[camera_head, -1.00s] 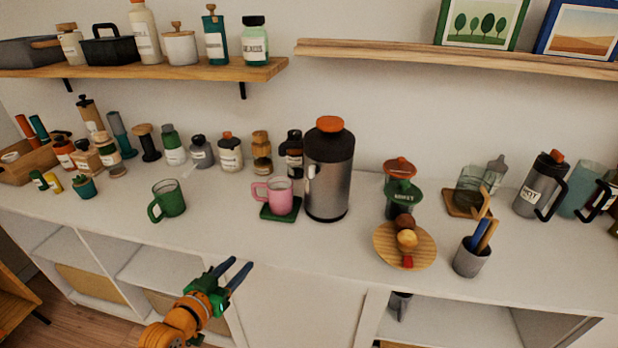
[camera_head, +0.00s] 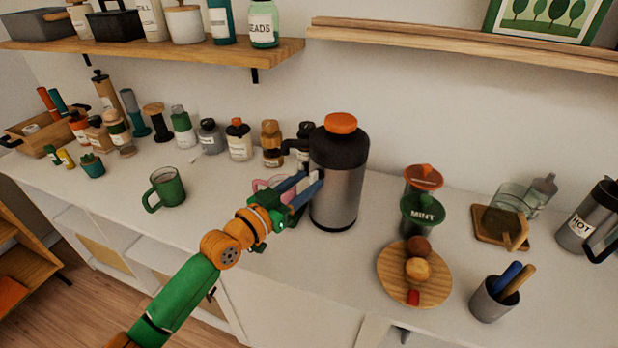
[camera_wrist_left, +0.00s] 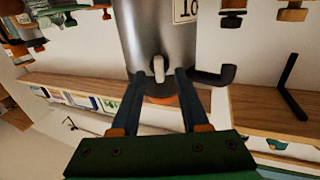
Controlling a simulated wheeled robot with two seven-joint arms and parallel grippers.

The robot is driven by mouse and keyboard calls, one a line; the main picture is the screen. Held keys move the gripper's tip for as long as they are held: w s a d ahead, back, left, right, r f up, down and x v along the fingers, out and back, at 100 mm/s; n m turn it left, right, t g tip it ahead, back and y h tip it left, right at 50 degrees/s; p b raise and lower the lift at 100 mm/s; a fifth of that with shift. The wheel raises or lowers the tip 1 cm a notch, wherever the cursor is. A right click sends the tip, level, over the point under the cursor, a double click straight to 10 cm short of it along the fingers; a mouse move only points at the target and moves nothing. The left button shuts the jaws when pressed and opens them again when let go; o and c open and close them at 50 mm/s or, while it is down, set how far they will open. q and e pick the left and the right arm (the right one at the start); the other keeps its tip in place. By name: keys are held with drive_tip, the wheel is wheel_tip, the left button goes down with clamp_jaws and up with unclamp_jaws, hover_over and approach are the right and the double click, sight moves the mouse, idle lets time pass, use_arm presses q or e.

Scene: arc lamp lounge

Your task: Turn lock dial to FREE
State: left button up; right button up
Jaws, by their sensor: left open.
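A silver flask with a black collar and orange top (camera_head: 339,165) stands upright on the white counter. In the left wrist view the flask (camera_wrist_left: 158,25) appears upside down. A small pale knob (camera_wrist_left: 158,64), probably the lock dial, sticks out of its side; its setting cannot be read. My left gripper (camera_head: 307,182) is open at the flask's left side. In the wrist view the gripper's blue fingers (camera_wrist_left: 161,76) lie on either side of the knob; I cannot tell whether they touch it. My right gripper is not in view.
A pink mug (camera_head: 268,184) is partly hidden behind my left gripper. A green mug (camera_head: 167,187) stands to the left. A round wooden board with fruit (camera_head: 391,269) and a green MINT container (camera_head: 420,214) are on the right. Counter space lies between the mugs and board.

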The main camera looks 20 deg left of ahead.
use_arm(q)
drive_tip(key=shift+x, duration=0.85)
drive_tip(key=shift+s+f, duration=0.1)
drive_tip(key=shift+s, duration=0.1)
drive_tip(key=shift+c, duration=0.9)
clamp_jaws()
drive_tip(key=shift+n, duration=0.3)
drive_tip(key=n+p, duration=0.1)
drive_tip(key=n, duration=0.2)
drive_tip(key=shift+a+n, duration=0.1)
drive_tip(key=shift+n, duration=0.2)
drive_tip(key=n, duration=0.4)
drive_tip(key=shift+n+p, duration=0.3)
drive_tip(key=shift+p, duration=0.05)
drive_tip(key=shift+a+n+p, duration=0.1)
drive_tip(key=shift+n+p, duration=0.5)
drive_tip(key=shift+n, duration=3.9)
